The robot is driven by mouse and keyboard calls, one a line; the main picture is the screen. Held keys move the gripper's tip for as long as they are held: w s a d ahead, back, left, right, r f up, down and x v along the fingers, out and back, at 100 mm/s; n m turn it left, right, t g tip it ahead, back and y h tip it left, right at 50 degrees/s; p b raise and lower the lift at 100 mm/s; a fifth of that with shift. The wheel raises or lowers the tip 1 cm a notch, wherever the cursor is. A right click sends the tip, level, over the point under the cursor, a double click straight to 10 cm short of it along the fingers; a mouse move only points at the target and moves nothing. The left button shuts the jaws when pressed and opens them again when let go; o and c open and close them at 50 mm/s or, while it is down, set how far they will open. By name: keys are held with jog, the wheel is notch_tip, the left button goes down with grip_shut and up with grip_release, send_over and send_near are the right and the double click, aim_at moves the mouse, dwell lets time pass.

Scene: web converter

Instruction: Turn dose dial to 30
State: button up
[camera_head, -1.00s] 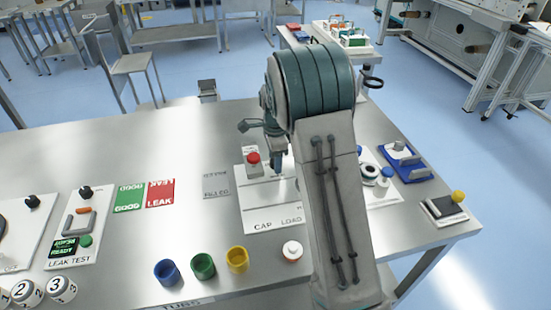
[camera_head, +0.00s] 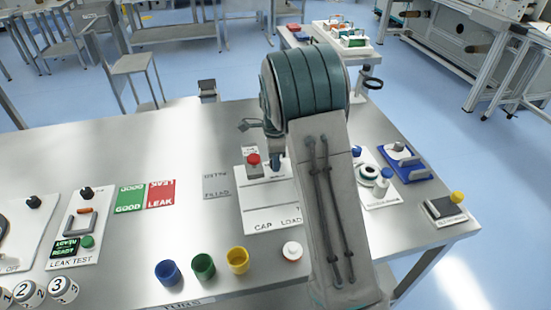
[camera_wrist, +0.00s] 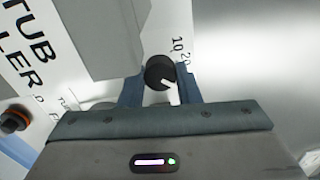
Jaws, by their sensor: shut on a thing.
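The dose dial (camera_wrist: 158,70) is a round black knob with a white pointer mark in the wrist view. Its mark points toward the lower right of that picture. The printed numbers 10 and 20 (camera_wrist: 181,50) show just above and right of it; further numbers are hidden. My gripper (camera_wrist: 160,82) has its two blue fingers on either side of the dial and is shut on it. In the head view the dial is hidden, and only part of the gripper shows beside my arm. The white panel (camera_wrist: 28,85) carries large, partly cut lettering ending in "LER".
A red button (camera_head: 253,160) stands close left of my gripper in the head view. Blue (camera_head: 168,272), green (camera_head: 203,266) and yellow (camera_head: 238,260) cups stand in front. The GOOD (camera_head: 130,198) and LEAK (camera_head: 160,195) pads lie left. Bare metal table lies between.

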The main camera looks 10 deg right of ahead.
jog(key=o, duration=1)
notch_tip(320, 180, up, 14)
jog(key=shift+f, duration=0.1)
jog(key=shift+p, duration=0.3)
jog(key=s+r+n+t+p, duration=0.1)
jog(key=s+n, duration=0.5)
jog(key=s, duration=0.3)
jog(key=s+r+n+t+p, duration=0.1)
jog(key=s+n, duration=0.5)
jog(key=s, duration=0.4)
jog(key=s+r+n, duration=0.1)
jog(key=s+n, duration=0.6)
jog(key=s, duration=0.3)
jog(key=shift+d+t+p, duration=0.15)
jog(key=shift+t+p, duration=0.25)
